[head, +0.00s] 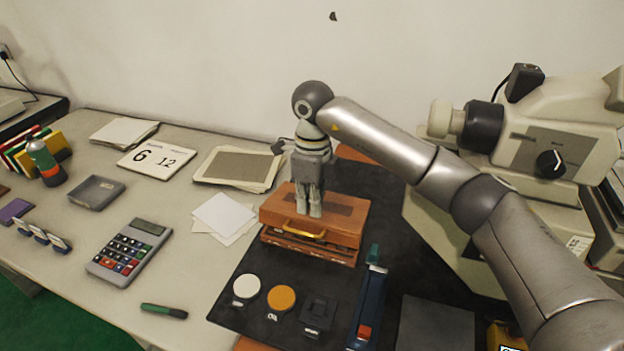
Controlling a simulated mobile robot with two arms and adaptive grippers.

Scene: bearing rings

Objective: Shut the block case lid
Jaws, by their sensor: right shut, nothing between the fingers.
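The block case (332,251) is a brown wooden box with a gold handle, lying on the black mat. Its lid (345,228) lies over the base, with a dark gap along the front between them, so it looks not fully flat. My right gripper (310,212) points straight down over the lid, with its fingers shut together and empty. The fingertips are at the lid's top, left of its middle, and look to be touching it. The back of the case is partly hidden by my right arm. My left gripper is not in view.
A white disc (247,287), an orange disc (281,298) and a blue tool (368,305) lie in front of the case. A large beige machine (535,135) stands at the right. Papers (224,214) and a calculator (130,251) lie at the left.

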